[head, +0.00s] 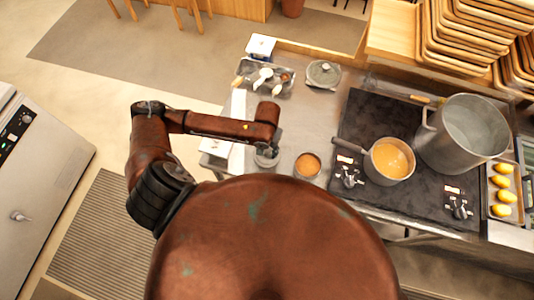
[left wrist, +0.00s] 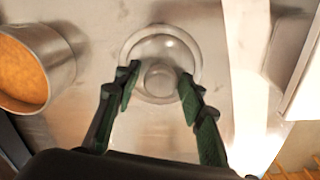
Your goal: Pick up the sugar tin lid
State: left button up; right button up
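The sugar tin lid, a round shiny grey piece with a raised knob at its centre, appears to be the one in the left wrist view (left wrist: 160,46). It lies on the metal counter and also shows in the head view (head: 266,159), partly hidden by my arm. My left gripper (left wrist: 158,82) is open, its two green-padded fingers on either side of the knob. I cannot tell whether they touch it. An open tin with orange-brown contents (head: 307,166) stands to the right of the lid, and at the left in the wrist view (left wrist: 38,68). My right gripper is not in view.
A dark hob (head: 365,115) carries a saucepan of orange liquid (head: 390,160) and a large pot (head: 465,132). A tray with small utensils (head: 264,78) and a lidded dish (head: 324,74) stand at the back. Stacked wooden trays (head: 470,35) fill the far right.

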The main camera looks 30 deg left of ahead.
pick_arm(q)
jog(key=c, duration=0.9)
jog(key=shift+c, duration=0.2)
